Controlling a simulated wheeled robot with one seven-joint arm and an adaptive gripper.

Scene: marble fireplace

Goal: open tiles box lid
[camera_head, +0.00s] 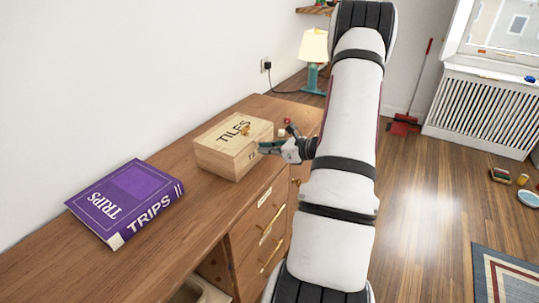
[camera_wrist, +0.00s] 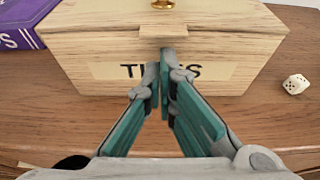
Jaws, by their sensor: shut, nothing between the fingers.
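The light wooden tiles box (camera_head: 224,158) stands on the wooden dresser with its lid (camera_head: 236,131) down. The lid carries the word TILES and a small brass knob (camera_head: 245,130). In the wrist view the box front (camera_wrist: 100,72) faces me, with a small wooden tab (camera_wrist: 163,31) at the lid's front edge and the knob (camera_wrist: 163,4) at the top. My gripper (camera_wrist: 164,60) is shut and empty. Its fingertips are in front of the box front, just below the tab, and partly hide the TILES label. I cannot tell whether they touch. In the head view my gripper (camera_head: 266,148) is at the box's right side.
A purple TRIPS book (camera_head: 125,198) lies left of the box on the dresser top (camera_head: 160,245). A white die (camera_wrist: 295,84) lies to the right of the box in the wrist view. A lamp (camera_head: 313,55) stands behind. The dresser has brass-handled drawers (camera_head: 262,220) below.

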